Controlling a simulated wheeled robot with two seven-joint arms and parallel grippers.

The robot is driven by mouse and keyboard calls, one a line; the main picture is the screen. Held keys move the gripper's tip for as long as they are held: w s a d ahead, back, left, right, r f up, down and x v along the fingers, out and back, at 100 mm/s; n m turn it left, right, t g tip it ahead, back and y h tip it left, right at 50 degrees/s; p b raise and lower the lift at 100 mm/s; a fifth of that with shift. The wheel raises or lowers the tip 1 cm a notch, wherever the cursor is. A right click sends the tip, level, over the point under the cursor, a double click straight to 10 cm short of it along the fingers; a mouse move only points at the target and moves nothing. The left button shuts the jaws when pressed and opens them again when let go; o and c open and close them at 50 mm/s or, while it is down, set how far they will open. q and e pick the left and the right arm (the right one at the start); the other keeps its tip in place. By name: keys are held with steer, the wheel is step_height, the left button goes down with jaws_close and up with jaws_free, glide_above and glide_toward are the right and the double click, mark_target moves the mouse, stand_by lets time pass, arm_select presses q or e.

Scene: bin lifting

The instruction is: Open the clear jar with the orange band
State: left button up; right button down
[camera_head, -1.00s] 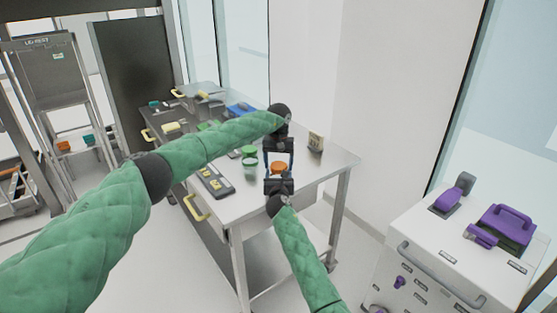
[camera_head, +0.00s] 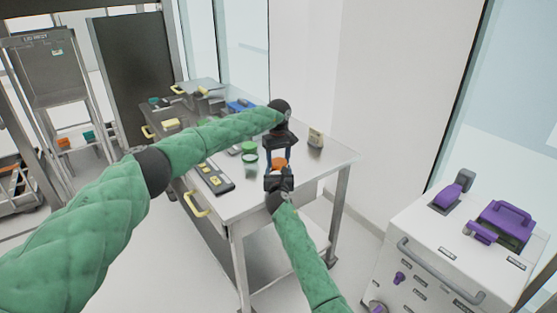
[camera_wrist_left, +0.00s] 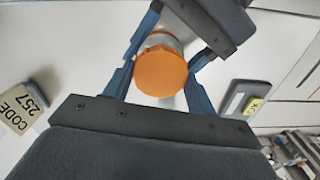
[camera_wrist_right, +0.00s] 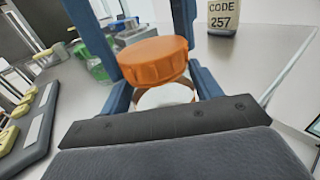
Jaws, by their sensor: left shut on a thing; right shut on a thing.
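The clear jar (camera_wrist_right: 165,97) is gripped low by my right gripper (camera_head: 279,178), in front of the table's near corner. Its orange lid (camera_wrist_right: 153,61) is between the fingers of my left gripper (camera_wrist_left: 161,75), which reaches down from above; the lid also shows in the head view (camera_head: 279,163). In the right wrist view the lid is tilted over the jar, and a pale round part of the jar shows below it. I cannot tell whether lid and jar still touch. The jar's lower part is hidden by the right gripper.
The metal table (camera_head: 262,199) holds a green-lidded jar (camera_head: 250,157), a dark tray with yellow pieces (camera_head: 216,178) and a container labelled CODE 257 (camera_head: 315,138). A white cabinet with purple-handled parts (camera_head: 440,240) stands at the right. The table's right end is mostly clear.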

arm_select(q)
steer(key=n, duration=1.3)
steer(key=shift+n, duration=0.4)
steer(key=n, duration=0.6)
steer(key=shift+r+n, duration=0.1)
steer(key=shift+n, duration=0.3)
steer(key=n, duration=0.5)
steer(key=shift+w, duration=0.1)
arm_select(e)
steer(key=shift+a, duration=0.1)
arm_select(q)
steer(key=n, duration=0.5)
steer(key=shift+n, duration=0.4)
steer(key=n, duration=0.4)
steer(key=shift+r, duration=0.1)
steer(key=n, duration=0.4)
steer(key=shift+a, duration=0.1)
steer(key=n, duration=0.4)
